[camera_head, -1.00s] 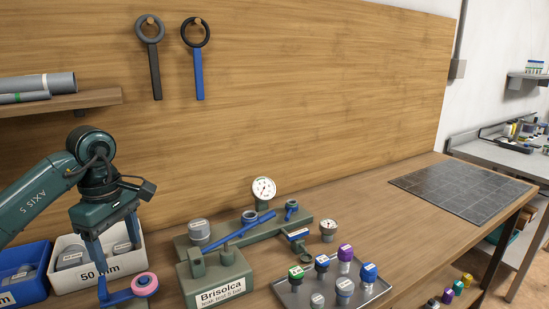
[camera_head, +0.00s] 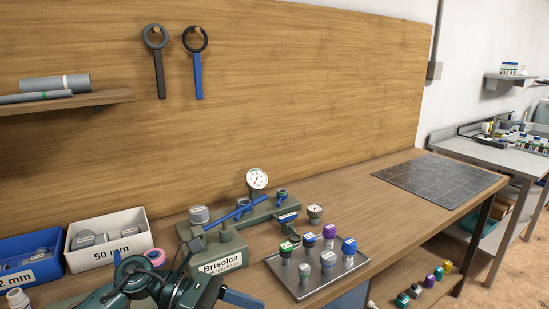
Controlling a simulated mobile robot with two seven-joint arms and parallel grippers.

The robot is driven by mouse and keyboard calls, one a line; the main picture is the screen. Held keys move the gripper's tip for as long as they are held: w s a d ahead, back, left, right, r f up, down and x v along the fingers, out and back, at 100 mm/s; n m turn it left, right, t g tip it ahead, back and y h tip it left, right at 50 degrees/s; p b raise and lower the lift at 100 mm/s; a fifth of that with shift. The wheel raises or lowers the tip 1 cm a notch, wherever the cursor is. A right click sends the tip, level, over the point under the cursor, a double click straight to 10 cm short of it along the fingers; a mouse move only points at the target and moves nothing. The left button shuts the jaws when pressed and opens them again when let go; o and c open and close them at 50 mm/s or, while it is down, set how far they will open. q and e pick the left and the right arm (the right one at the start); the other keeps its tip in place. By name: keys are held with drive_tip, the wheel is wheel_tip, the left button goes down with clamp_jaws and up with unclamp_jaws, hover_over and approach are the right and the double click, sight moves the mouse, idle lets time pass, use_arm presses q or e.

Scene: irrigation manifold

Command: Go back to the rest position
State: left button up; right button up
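One of my dark teal arms, which I take to be the left, is folded low at the bottom edge. A blue finger-like part of its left gripper (camera_head: 241,299) points right, in front of the bench. I cannot see whether its fingers are apart or closed. My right gripper is not in view. A pink ring (camera_head: 156,256) shows just beyond the arm, beside the white 50 mm bin (camera_head: 110,257); its lower part is hidden by the arm.
The green manifold (camera_head: 222,255) with a gauge (camera_head: 257,180) stands mid-bench. A metal tray (camera_head: 320,281) holds several coloured-cap parts. A blue bin (camera_head: 45,268) stands at left. Two ring wrenches hang on the board. A dark grid mat (camera_head: 440,180) lies clear at right.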

use_arm(q)
drive_tip(key=s+a+f+m+t+y, duration=0.2)
drive_tip(key=f+m+t, duration=0.3)
drive_tip(key=m, duration=0.4)
drive_tip(key=s+a+f+m+t+y, duration=0.2)
drive_tip(key=a+f+m+t+y, duration=0.1)
drive_tip(key=f+m, duration=0.4)
drive_tip(key=s+a+f+m+t+y, duration=0.2)
drive_tip(key=f+m+t+y, duration=0.3)
drive_tip(key=m, duration=0.6)
drive_tip(key=a+f+t, duration=0.1)
drive_tip(key=t, duration=0.1)
drive_tip(key=shift+a+f+t, duration=0.2)
drive_tip(key=shift+a+t, duration=0.1)
drive_tip(key=s+f+n+g, duration=0.1)
drive_tip(key=s, duration=0.1)
drive_tip(key=s+f+n+g, duration=0.1)
drive_tip(key=s+f, duration=0.1)
drive_tip(key=s+a+f+n+g+y, duration=0.1)
drive_tip(key=s+f, duration=0.1)
drive_tip(key=shift+f+n, duration=0.15)
drive_tip(key=shift+n, duration=0.15)
drive_tip(key=shift+c, duration=0.3)
